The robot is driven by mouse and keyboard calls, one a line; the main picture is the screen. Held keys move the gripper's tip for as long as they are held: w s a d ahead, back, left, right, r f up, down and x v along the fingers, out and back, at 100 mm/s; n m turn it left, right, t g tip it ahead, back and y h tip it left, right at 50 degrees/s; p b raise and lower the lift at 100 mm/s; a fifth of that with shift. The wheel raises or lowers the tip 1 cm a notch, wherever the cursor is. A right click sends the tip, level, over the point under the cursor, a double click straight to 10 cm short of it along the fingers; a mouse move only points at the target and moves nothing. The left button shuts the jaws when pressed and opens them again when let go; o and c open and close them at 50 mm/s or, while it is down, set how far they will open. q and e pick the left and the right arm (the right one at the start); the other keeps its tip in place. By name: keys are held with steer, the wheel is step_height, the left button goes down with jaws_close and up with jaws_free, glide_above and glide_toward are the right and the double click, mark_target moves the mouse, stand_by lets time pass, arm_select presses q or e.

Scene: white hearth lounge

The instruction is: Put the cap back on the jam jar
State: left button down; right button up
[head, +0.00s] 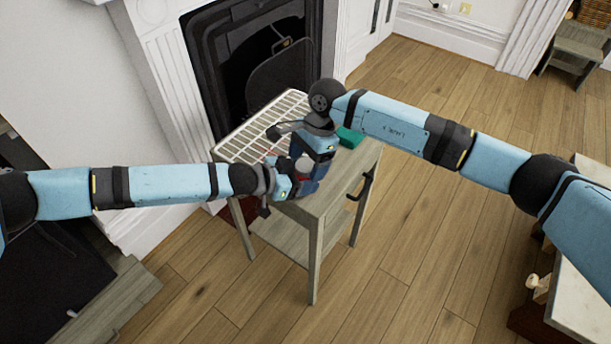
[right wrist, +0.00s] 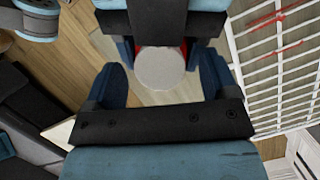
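The jam jar (head: 305,185) is mostly hidden between my two grippers above the side table; red shows at its sides in the right wrist view. The cap, a pale round disc (right wrist: 160,68), lies over the jar from above; I cannot tell whether it is seated. It also shows in the head view (head: 304,165). My left gripper (head: 297,186) comes in from the left, its fingers on either side of the jar, apparently closed on it. My right gripper (right wrist: 160,80) is above, its fingers spread with a gap on each side of the cap.
The grey side table (head: 330,200) has a pale wire rack (head: 255,135) on top and a teal item (head: 350,137) at its far right. A dark handle (head: 362,185) sticks out of its side. A black fireplace (head: 250,50) stands behind. The wooden floor at right is largely clear.

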steer(key=c, duration=1)
steer(key=shift+m+t, duration=0.3)
steer(key=shift+m, duration=0.6)
steer(key=shift+c, duration=0.2)
steer(key=o, duration=1.1)
steer(key=shift+r, duration=0.1)
steer(key=v, duration=1.2)
steer(key=shift+d, duration=0.2)
arm_select(q)
steer(key=shift+c, duration=0.8)
jaws_free()
